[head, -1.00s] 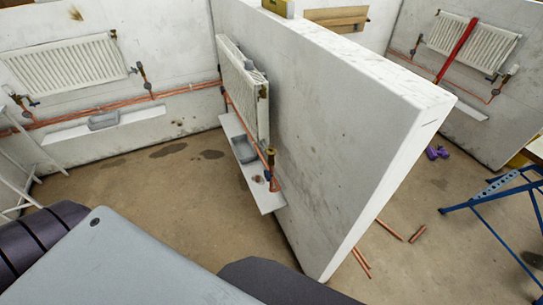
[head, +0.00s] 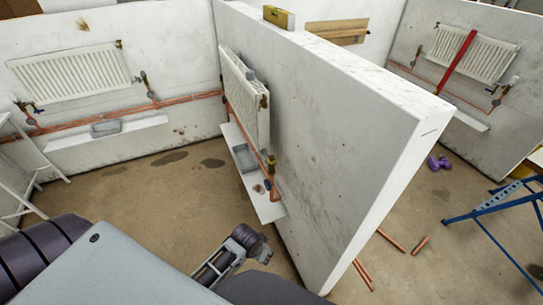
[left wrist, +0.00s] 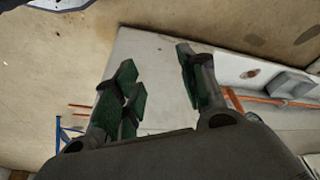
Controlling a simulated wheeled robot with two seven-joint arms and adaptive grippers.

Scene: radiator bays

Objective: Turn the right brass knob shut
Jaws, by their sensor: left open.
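A brass knob (head: 271,160) tops the valve at the near, right-hand end of the radiator (head: 243,100) on the partition wall. The angle does not show clearly how far it is turned. My left gripper (head: 240,248) is low in front of the partition, nearer to me than the knob and apart from it. In the left wrist view its green-padded fingers (left wrist: 155,60) are spread with nothing between them. The knob cannot be made out there. My right gripper is not in view.
A white ledge (head: 268,212) under the radiator holds a grey tray (head: 243,158). Copper pipes (head: 364,272) lie on the floor right of the partition (head: 340,130). A blue trestle (head: 490,210) stands at the right. The floor left of the partition is open.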

